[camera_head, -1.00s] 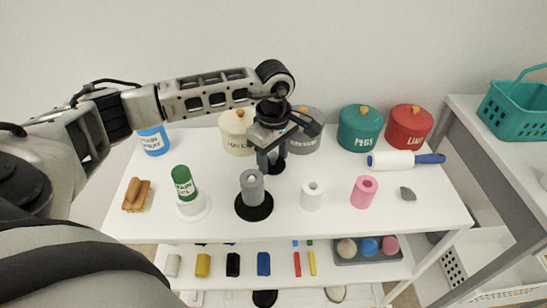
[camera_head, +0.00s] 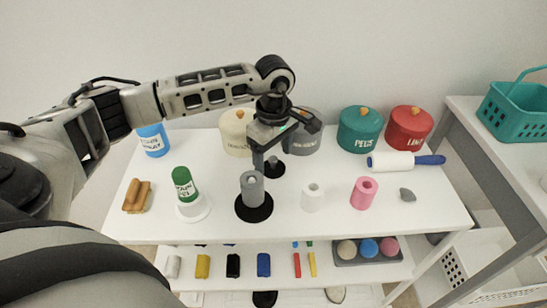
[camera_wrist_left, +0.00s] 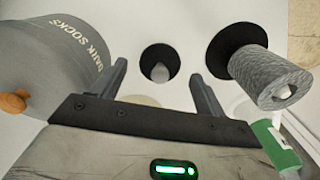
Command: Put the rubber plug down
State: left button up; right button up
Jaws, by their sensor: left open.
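My left gripper (camera_head: 270,153) is open and points down over the back middle of the white table. In the left wrist view its two fingers (camera_wrist_left: 158,72) stand apart with nothing held between them. Beyond the fingertips, a small grey rounded piece (camera_wrist_left: 160,73), which looks like the rubber plug, stands upright on a black round base (camera_wrist_left: 158,53). My right gripper is not in view.
A grey roll (camera_head: 252,188) on a black base stands just in front. Lidded pots, including a grey one (camera_wrist_left: 50,65), stand behind. A lint roller (camera_head: 395,161) lies at right.

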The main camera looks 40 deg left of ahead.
pick_arm(q)
notch_tip(320, 180, up, 10)
jog(key=shift+f+p, duration=0.15)
jog(key=shift+p, duration=0.15)
jog(key=shift+o, duration=0.5)
jog(key=shift+r, duration=0.25)
jog(key=r+m+b, duration=0.1)
jog(key=r+m, duration=0.1)
jog(key=m, duration=0.3)
jog(key=m+b, duration=0.2)
jog(key=m, duration=0.5)
send_over(274, 158)
notch_tip(274, 158, down, 8)
jog(key=shift+f, duration=0.25)
jog(key=shift+s+a+f, duration=0.1)
jog(key=shift+f, duration=2.55)
jog(key=c, duration=1.1)
jog(key=shift+c, duration=0.2)
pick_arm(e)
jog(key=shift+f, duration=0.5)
pick_arm(q)
jog(key=shift+r, duration=0.2)
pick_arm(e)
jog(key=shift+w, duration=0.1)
